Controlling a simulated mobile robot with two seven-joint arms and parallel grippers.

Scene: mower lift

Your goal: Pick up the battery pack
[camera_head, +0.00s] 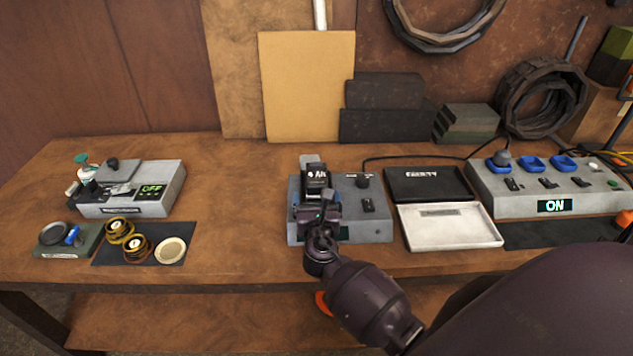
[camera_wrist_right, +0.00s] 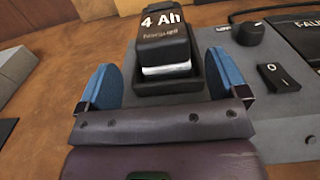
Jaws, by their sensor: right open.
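The battery pack (camera_head: 316,176) is black with "4 Ah" lettering and stands in a socket on a grey charger box (camera_head: 372,226) in the middle of the bench. In the right wrist view the battery pack (camera_wrist_right: 164,38) sits upright in its dark holder, with a pale band near its base. My right gripper (camera_head: 322,208) is just in front of it. Its blue-padded fingers (camera_wrist_right: 157,90) are open, one to each side of the holder's near part, with nothing between them gripped. The head view hides the lower part of the pack behind my gripper. My left gripper is not in view.
A knob and rocker switch (camera_head: 368,205) are on the charger's right. Beside it lie a black tray (camera_head: 428,184) and a white tray (camera_head: 450,228). A power strip box (camera_head: 552,190) reads ON. A grey box (camera_head: 140,195) at left reads OFF.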

